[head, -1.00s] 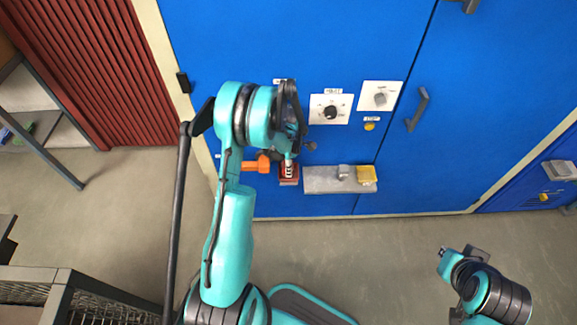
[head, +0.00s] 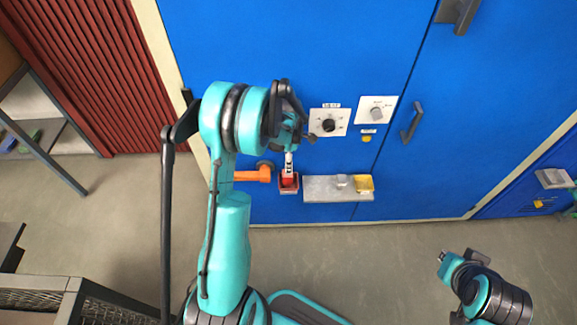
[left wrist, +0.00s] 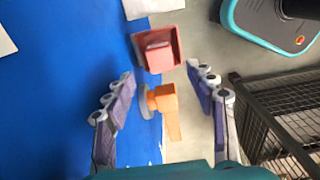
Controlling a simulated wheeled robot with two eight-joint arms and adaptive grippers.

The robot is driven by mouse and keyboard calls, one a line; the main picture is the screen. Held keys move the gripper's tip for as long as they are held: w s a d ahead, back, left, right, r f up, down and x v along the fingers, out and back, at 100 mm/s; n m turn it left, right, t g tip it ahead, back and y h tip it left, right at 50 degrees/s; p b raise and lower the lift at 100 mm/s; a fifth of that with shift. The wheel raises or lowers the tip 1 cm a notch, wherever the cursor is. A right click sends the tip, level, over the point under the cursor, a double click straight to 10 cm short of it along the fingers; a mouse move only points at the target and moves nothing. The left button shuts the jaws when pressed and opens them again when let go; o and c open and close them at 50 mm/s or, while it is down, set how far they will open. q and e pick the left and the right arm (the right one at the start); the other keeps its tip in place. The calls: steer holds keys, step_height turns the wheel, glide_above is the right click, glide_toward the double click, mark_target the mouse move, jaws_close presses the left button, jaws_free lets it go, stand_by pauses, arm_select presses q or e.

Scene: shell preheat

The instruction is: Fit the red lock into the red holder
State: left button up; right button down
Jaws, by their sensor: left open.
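The red holder (head: 289,190) is an open-topped box on the front of the blue cabinet, left of a grey shelf. In the left wrist view the holder (left wrist: 172,38) has a paler red block inside, which looks like the red lock (left wrist: 158,57). It also shows as red in the holder in the head view (head: 288,180). How deep it sits I cannot tell. My left gripper (head: 289,168) points down just above the holder. In the left wrist view its fingers (left wrist: 160,75) are wide apart with nothing between the tips. My right gripper (head: 456,260) is at the lower right, its fingers unclear.
An orange handle (head: 252,175) sticks out left of the holder; it also shows between the fingers in the wrist view (left wrist: 166,98). The grey shelf (head: 320,188) carries a grey piece and a yellow block (head: 364,184). Dial panels (head: 329,121) are above. A mesh cart (head: 45,290) stands lower left.

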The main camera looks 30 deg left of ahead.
arm_select(q)
steer(key=s+d+r+m+t, duration=0.1)
steer(key=s+d+r+m, duration=0.1)
steer(key=d+r+m, duration=0.3)
steer(key=s+d+r+m+t, duration=0.1)
steer(key=s+r+m, duration=0.1)
steer(key=r, duration=0.5)
steer(key=s+d+r+m+t, duration=0.1)
steer(key=s+d+r+m, duration=0.15)
steer(key=r+m, duration=0.2)
steer(key=s+d+r+m+t, duration=0.2)
steer(key=s+d+m, duration=0.1)
steer(key=s+m, duration=0.3)
steer(key=s+d+r+m+t, duration=0.2)
steer(key=s+d+r+m, duration=0.1)
steer(key=s+m, duration=0.3)
steer(key=shift+s+d+m, duration=0.2)
steer(key=shift+d+m, duration=0.25)
